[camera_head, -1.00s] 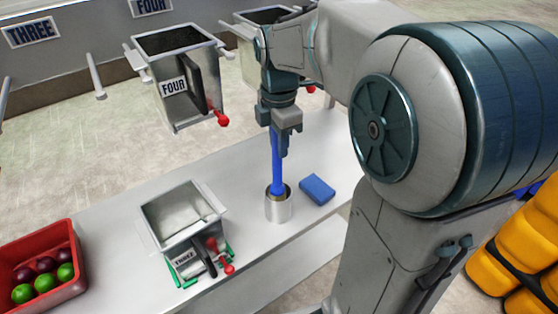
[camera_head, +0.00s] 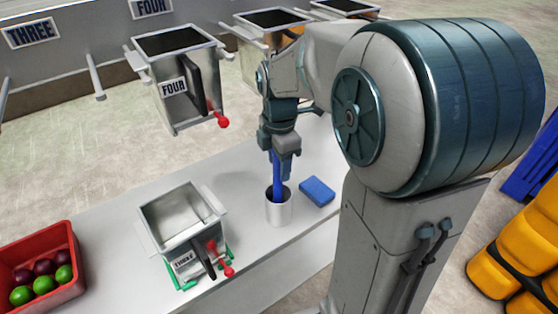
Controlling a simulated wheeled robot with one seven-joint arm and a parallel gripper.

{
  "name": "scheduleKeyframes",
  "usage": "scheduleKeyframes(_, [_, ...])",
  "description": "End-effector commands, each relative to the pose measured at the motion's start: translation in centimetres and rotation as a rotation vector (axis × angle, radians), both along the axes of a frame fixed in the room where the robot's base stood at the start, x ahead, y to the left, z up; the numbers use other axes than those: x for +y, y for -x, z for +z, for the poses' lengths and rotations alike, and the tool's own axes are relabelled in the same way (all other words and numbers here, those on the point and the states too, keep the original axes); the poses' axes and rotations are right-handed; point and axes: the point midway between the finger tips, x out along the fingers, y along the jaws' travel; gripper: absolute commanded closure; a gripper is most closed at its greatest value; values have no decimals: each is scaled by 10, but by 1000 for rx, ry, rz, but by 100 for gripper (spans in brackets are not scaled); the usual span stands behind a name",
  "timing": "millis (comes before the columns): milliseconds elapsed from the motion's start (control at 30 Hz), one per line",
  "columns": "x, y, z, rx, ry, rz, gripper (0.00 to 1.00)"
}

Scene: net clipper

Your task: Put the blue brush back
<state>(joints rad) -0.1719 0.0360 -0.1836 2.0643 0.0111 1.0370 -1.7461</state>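The blue brush (camera_head: 277,180) stands nearly upright with its lower end inside a silver metal cup (camera_head: 279,211) on the white table. My gripper (camera_head: 281,157) is directly above the cup, pointing down, with its fingers at the brush's upper part. The fingers appear closed around the handle. The brush's lower end is hidden inside the cup, so I cannot tell whether it touches the bottom.
A blue sponge (camera_head: 317,191) lies right of the cup. A metal box labelled THREE (camera_head: 184,222) stands left of it on the table (camera_head: 130,220). A red crate (camera_head: 77,265) holds round fruit. A box labelled FOUR (camera_head: 180,85) hangs behind.

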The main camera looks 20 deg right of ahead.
Motion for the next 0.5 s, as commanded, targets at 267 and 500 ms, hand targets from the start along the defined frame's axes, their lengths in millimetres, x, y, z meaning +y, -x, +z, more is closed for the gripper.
scheduleKeyframes(267, [0, 1, 1, 3, 0, 0, 52])
scheduleKeyframes(500, [0, 0, 32, -4, 0, 1, 52])
